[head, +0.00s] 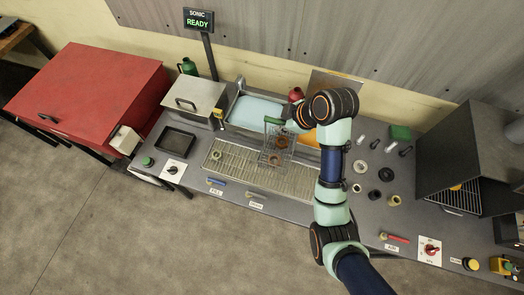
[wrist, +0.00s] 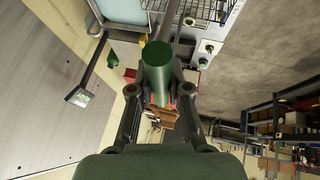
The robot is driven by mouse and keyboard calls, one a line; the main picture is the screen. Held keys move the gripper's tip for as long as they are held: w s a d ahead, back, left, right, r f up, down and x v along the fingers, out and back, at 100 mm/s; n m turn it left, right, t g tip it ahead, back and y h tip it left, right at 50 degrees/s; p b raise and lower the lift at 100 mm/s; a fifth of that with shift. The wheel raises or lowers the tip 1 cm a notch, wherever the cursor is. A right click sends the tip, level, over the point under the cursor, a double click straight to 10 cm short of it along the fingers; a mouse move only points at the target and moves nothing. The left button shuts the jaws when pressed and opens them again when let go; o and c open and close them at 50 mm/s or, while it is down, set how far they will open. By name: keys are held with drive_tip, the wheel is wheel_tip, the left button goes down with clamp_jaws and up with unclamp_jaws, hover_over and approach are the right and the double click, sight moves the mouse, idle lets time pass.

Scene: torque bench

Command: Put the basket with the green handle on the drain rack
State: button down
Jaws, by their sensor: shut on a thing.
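The wire basket (head: 267,158) shows in the head view with brown ring-shaped parts in it. Its green handle (head: 272,120) is at its upper end, and it fills the space between my fingers in the wrist view (wrist: 158,56). My gripper (head: 288,124) is shut on this handle. The basket appears over the drain rack (head: 232,160), a long metal grating along the front of the bench. I cannot tell whether the basket touches the rack. My arm hides part of the bench to the right of the basket.
The bath with pale blue liquid (head: 256,109) lies behind the rack. A lidded metal box (head: 195,97) and black tray (head: 176,142) stand left. Loose rings (head: 386,174) lie right of my arm. A dark open cabinet (head: 466,150) stands at far right.

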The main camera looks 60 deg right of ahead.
sight(277, 153)
wheel_tip(277, 153, down, 19)
drive_tip(key=shift+f+b, duration=0.1)
drive_tip(key=shift+b, duration=0.55)
drive_tip(key=shift+f, duration=0.15)
drive_tip(key=c, duration=1.1)
unclamp_jaws()
drive_tip(key=shift+a, duration=0.1)
drive_tip(key=shift+c, duration=0.2)
drive_tip(key=p+v, duration=0.1)
drive_tip(key=v, duration=1.1)
drive_tip(key=shift+w, duration=0.15)
